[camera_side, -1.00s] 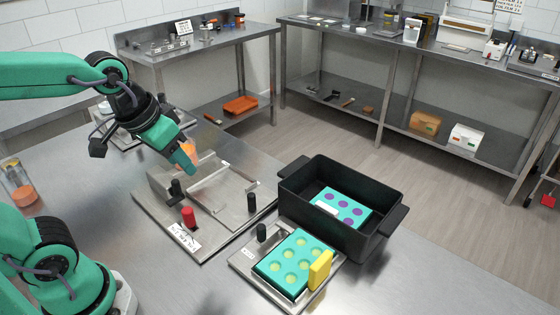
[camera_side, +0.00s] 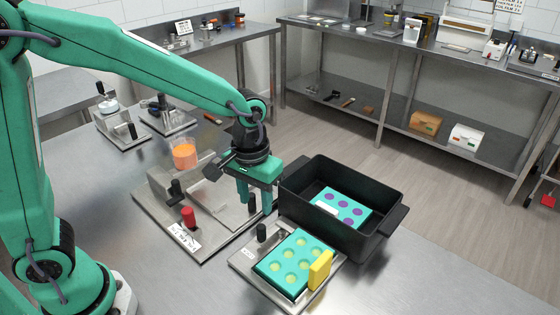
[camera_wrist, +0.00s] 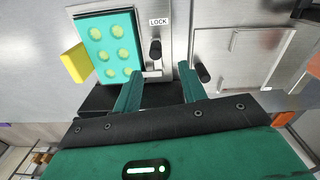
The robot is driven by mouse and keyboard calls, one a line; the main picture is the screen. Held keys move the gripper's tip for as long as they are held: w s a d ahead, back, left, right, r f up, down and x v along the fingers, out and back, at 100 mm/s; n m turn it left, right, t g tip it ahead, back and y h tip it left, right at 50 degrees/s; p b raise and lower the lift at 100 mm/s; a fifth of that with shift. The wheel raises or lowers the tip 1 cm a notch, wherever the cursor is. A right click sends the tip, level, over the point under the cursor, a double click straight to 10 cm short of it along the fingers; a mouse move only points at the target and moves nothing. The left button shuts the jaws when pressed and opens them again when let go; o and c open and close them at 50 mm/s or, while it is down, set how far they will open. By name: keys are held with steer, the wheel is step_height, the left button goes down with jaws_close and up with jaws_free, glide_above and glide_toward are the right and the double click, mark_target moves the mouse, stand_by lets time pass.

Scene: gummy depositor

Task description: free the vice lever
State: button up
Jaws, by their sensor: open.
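The vice lever (camera_side: 262,232) has an upright black knob and stands on the metal plate of the vice (camera_side: 242,258). In the wrist view the lever knob (camera_wrist: 155,49) is beside a LOCK label (camera_wrist: 158,21). A teal mould (camera_side: 294,263) with pale green cavities sits on the vice, with a yellow block (camera_side: 320,269) at its outer end. My gripper (camera_side: 256,203) points down, open and empty, above and behind the lever knob. In the wrist view the knob lies just ahead of the gap between my fingertips (camera_wrist: 160,75), apparently untouched.
A depositor plate (camera_side: 210,242) with a red knob (camera_side: 188,217), black knobs and an orange-filled cup (camera_side: 184,154) lies left of my gripper. One black knob (camera_wrist: 202,72) is close to a fingertip. A black crate (camera_side: 334,245) holding another mould stands at right. The front bench is clear.

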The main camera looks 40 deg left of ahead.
mark_target(261, 226)
steer(key=shift+w+d+f, duration=0.2)
steer(key=shift+d+f, duration=0.25)
steer(key=shift+f, duration=0.2)
steer(key=shift+f, duration=3.85)
jaws_close()
